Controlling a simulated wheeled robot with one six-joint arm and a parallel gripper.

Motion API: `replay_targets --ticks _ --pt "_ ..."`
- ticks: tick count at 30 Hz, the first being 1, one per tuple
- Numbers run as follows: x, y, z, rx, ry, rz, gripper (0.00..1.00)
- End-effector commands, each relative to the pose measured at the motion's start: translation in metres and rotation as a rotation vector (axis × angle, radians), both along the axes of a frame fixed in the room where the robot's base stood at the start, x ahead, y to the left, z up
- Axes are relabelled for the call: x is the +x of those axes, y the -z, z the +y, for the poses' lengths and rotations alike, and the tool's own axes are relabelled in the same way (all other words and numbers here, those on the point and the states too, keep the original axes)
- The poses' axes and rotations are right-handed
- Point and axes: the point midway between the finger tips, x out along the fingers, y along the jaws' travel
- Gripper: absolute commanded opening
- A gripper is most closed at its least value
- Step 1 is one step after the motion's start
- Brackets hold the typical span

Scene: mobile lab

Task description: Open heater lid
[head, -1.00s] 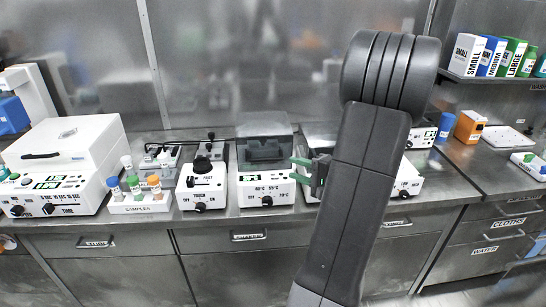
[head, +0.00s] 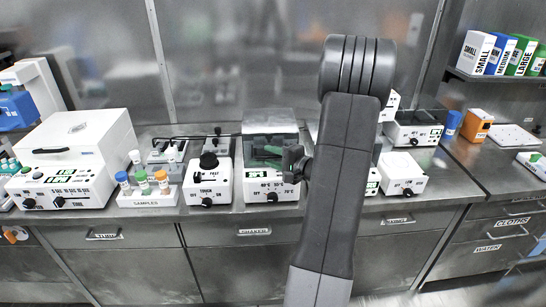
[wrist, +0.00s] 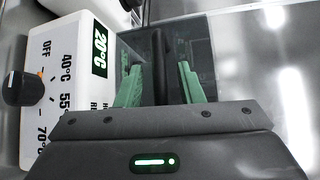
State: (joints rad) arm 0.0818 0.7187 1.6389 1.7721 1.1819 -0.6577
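The heater (head: 256,187) is a white box with a knob, temperature marks and a green 20°C display, seen up close in the wrist view (wrist: 62,48). Its dark see-through lid (head: 270,121) is down on the box. My gripper (head: 277,156) is at the lid's front, reaching in from the right. In the wrist view, its green fingers (wrist: 160,82) are apart, one on each side of a dark upright bar (wrist: 160,50) that looks like the lid's handle. A gap shows on both sides of the bar. My arm hides what stands just right of the heater.
A shaker-like device with a black top (head: 208,176) stands close left of the heater. A sample rack (head: 148,198) with capped tubes and a large white lidded machine (head: 75,160) are farther left. White devices (head: 402,174) stand to the right. A steel wall rises behind.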

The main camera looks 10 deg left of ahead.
Motion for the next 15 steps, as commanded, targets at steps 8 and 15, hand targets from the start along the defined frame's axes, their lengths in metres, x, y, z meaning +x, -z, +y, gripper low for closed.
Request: replay_targets --ticks 8,15 --pt "-0.0002 -0.0001 -0.0003 0.0 0.0 0.0 0.0" --pt "0.0003 -0.0035 -0.0001 -0.003 -0.001 0.008 0.0"
